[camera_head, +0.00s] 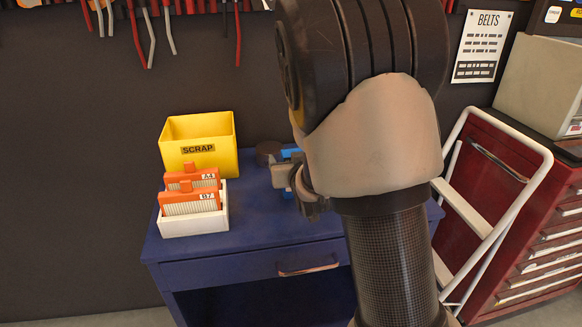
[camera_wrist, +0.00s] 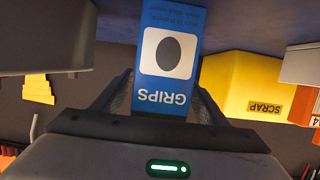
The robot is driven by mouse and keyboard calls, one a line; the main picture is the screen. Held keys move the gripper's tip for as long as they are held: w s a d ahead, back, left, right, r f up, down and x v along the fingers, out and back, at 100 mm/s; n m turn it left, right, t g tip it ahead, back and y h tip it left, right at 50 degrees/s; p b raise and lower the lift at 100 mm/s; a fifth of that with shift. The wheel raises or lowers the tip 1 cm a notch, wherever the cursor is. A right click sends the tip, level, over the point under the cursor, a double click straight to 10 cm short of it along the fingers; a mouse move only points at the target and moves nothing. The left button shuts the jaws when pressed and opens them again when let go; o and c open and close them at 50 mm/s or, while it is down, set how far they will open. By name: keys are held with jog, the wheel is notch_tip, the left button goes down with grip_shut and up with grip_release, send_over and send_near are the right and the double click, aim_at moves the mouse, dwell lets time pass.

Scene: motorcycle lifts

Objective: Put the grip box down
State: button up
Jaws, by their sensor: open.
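The grip box is blue, labelled GRIPS with a dark oval on a white patch. In the wrist view the grip box (camera_wrist: 187,20) lies between the two fingers of my gripper (camera_wrist: 163,98), its label upside down. My jaws are open around it; I cannot tell whether a finger touches it. In the head view a small blue part of the grip box (camera_head: 290,153) shows behind my gripper (camera_head: 287,178), over the blue bench (camera_head: 245,235). My arm hides most of it. It seems to be at the bench top, but its underside is hidden.
A yellow SCRAP bin (camera_head: 198,135) and a white tray (camera_head: 195,226) with orange-topped cards stand left on the bench. A dark round object (camera_head: 268,151) is close beside the grip box. A white step frame (camera_head: 468,212) and red drawer cabinet (camera_head: 535,230) stand right.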

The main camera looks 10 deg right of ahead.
jog(key=shift+s, duration=0.1)
jog(key=shift+c, duration=0.2)
jog(key=shift+r, duration=0.1)
jog(key=c, duration=1.3)
